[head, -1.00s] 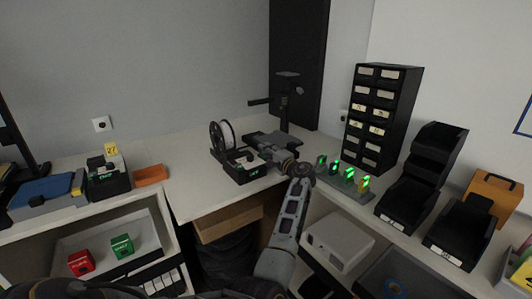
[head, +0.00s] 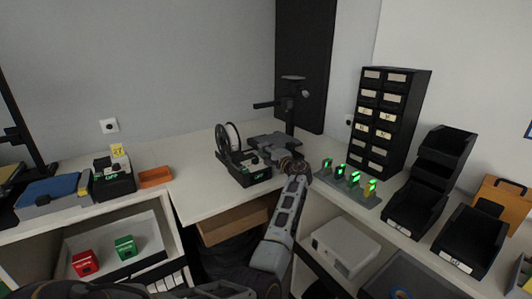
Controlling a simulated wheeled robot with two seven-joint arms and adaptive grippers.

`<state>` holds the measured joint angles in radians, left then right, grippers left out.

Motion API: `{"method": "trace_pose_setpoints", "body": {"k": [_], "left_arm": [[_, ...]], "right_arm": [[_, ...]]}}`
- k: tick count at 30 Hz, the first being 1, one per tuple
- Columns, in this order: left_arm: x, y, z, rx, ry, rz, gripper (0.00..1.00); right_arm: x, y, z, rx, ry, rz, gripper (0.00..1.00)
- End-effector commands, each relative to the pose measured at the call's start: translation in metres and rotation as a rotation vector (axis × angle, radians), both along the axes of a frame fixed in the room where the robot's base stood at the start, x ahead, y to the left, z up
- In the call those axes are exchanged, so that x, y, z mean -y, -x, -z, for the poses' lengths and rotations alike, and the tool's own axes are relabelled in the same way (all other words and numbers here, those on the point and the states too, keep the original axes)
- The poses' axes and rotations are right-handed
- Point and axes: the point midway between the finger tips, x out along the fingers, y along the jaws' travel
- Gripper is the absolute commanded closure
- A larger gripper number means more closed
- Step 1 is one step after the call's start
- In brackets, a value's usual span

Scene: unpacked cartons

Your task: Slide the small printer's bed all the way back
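The small printer (head: 291,113) stands on the corner worktop, with a dark upright column and a side arm. Its dark flat bed (head: 268,138) lies in front of the column, above a black base with a control panel (head: 250,175). A white filament spool (head: 232,137) stands at its left. My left arm comes up from the bottom, and my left gripper (head: 283,160) is at the front right of the bed, seen from behind. Its fingers are too small and dark to read, and I cannot tell whether it touches the bed. My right gripper is not in view.
Right of my gripper is a grey rack with green-lit items (head: 346,187). Behind it stands a black drawer cabinet (head: 385,125), with black bins (head: 416,207) to the right. The worktop left of the printer (head: 200,185) is clear up to an orange tray (head: 155,177).

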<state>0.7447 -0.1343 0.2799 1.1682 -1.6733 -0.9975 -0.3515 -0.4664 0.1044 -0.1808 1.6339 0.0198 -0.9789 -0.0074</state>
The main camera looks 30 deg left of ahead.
Motion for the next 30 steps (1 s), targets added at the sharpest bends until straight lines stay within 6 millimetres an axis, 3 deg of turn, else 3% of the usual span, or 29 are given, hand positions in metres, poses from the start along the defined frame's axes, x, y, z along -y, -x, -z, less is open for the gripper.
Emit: {"method": "trace_pose_setpoints", "body": {"k": [1,5,20,30], "left_arm": [[0.000,0.000,0.001,-0.001,0.002,0.001,0.67],[0.000,0.000,0.001,0.000,0.001,0.001,0.52],[0.006,0.002,0.000,0.000,0.000,0.000,0.52],[0.042,0.017,0.001,-0.001,0.000,0.002,0.52]], "right_arm": [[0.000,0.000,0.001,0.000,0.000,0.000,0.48],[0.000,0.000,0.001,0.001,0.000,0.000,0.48],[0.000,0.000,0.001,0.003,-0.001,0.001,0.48],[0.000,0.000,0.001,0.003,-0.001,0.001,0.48]]}}
